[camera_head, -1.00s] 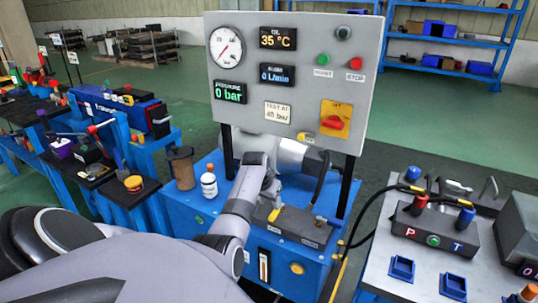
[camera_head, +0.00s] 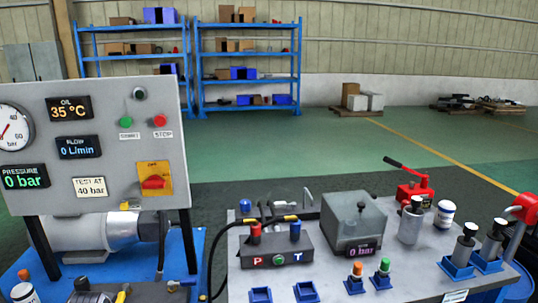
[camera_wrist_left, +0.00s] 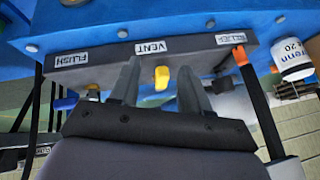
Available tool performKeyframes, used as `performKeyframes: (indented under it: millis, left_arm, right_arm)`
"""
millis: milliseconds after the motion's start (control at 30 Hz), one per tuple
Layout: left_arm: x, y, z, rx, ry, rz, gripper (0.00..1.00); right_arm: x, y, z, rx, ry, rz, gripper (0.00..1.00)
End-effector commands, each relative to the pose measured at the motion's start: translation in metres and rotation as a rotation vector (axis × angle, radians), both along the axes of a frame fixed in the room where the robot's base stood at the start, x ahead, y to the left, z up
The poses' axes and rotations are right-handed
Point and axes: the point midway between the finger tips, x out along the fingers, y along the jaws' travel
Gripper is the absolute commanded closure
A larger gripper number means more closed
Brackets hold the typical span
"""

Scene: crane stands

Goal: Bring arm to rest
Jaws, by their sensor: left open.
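My left gripper (camera_wrist_left: 159,68) shows in the left wrist view with its two dark fingers apart. A yellow knob (camera_wrist_left: 162,77) under the VENT label lies between the fingers in the picture; I see no finger pressed on it. The knob belongs to a grey valve block (camera_wrist_left: 100,62) with FLUSH, VENT and a third label. I cannot make out my left gripper in the head view. My right gripper is in neither view.
The gauge panel (camera_head: 110,205) stands at the left and reads 0 bar. A white bottle (camera_wrist_left: 292,60) is near the valve block.

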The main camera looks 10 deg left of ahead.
Motion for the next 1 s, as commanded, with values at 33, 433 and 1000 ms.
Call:
performKeyframes:
  millis: [33, 433, 1000]
  left_arm:
    - [-0.009, -0.014, -0.011, 0.027, -0.009, -0.04, 0.53]
    - [-0.089, -0.178, -0.053, 0.006, -0.204, -0.366, 0.53]
    - [-0.185, -0.324, -0.025, -0.269, -0.398, -0.496, 0.53]
  right_arm:
    - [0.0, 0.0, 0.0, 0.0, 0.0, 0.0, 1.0]
    - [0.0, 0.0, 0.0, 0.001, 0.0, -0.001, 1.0]
    - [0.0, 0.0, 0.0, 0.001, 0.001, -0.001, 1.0]
